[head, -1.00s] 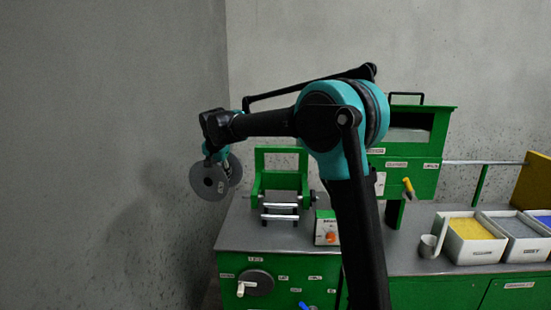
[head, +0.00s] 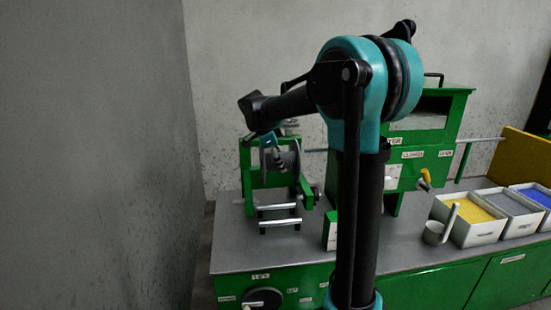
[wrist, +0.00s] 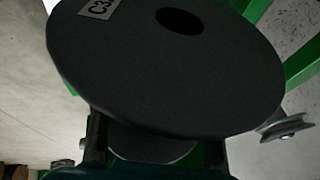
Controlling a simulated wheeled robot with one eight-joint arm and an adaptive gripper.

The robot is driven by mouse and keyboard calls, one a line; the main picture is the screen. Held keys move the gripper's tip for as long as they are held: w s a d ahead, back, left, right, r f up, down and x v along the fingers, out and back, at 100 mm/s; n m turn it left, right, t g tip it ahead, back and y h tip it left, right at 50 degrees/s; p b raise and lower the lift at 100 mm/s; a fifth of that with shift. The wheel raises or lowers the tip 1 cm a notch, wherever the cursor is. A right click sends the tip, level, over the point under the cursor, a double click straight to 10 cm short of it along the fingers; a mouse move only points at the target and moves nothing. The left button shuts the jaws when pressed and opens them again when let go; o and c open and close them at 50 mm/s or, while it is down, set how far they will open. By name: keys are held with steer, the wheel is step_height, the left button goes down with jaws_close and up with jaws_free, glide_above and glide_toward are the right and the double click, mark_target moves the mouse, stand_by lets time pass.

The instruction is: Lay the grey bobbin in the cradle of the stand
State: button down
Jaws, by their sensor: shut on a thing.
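The grey bobbin (head: 290,163) is held by my gripper (head: 276,158) at the green stand (head: 247,178). In the head view it overlaps the stand's upright frame. I cannot tell whether it touches the cradle. In the wrist view one broad dark flange of the bobbin (wrist: 165,75), with a hole and a label starting "C3", fills most of the picture. My gripper (wrist: 153,148) shows its two fingers below the flange, shut on the bobbin. The bobbin hides most of the stand there; green parts show at the edges.
A small grooved wheel (wrist: 284,128) is at the right of the wrist view. Two silver bars (head: 278,215) lie in front of the stand on the grey bench (head: 235,240). A green machine (head: 420,155) and trays of granules (head: 468,228) stand to the right.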

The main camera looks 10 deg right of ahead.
step_height(320, 180, down, 6)
steer(key=shift+f, duration=0.15)
stand_by(0.5)
steer(key=shift+a+f, duration=0.15)
stand_by(1.2)
step_height(320, 180, down, 8)
steer(key=shift+f, duration=0.2)
stand_by(1.6)
steer(key=shift+f, duration=0.65)
stand_by(1.1)
steer(key=c, duration=0.6)
jaws_free()
steer(key=shift+o, duration=0.2)
steer(key=v, duration=1.2)
